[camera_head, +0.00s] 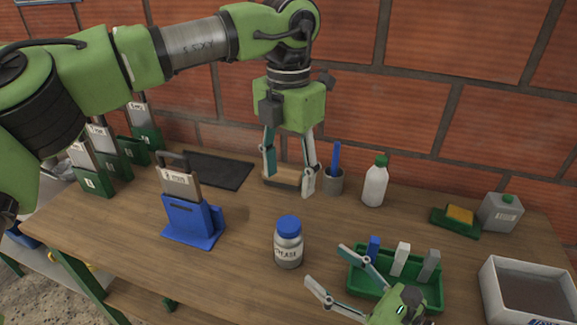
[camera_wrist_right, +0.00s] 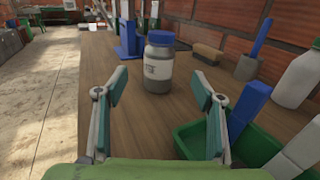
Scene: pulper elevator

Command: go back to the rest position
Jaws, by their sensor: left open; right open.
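My left gripper (camera_head: 288,184) is open, pointing down at the back of the wooden table, with its fingers at either side of a wooden block-like brush (camera_head: 285,174). I cannot tell whether they touch it. My right gripper (camera_head: 326,268) is open and empty at the front, beside the green tray. In the right wrist view its fingers (camera_wrist_right: 160,84) are spread, with the blue-capped grease jar (camera_wrist_right: 158,64) upright beyond them. The jar (camera_head: 288,242) also stands mid-table in the head view.
A blue stand (camera_head: 193,222) holds a labelled plate at left. A green tray (camera_head: 405,294) holds several upright blocks. A grey cup (camera_head: 333,182), white bottle (camera_head: 375,184), sponge dish (camera_head: 455,221), grey canister (camera_head: 501,212) and grey bin (camera_head: 527,296) stand at right. A brick wall bounds the back.

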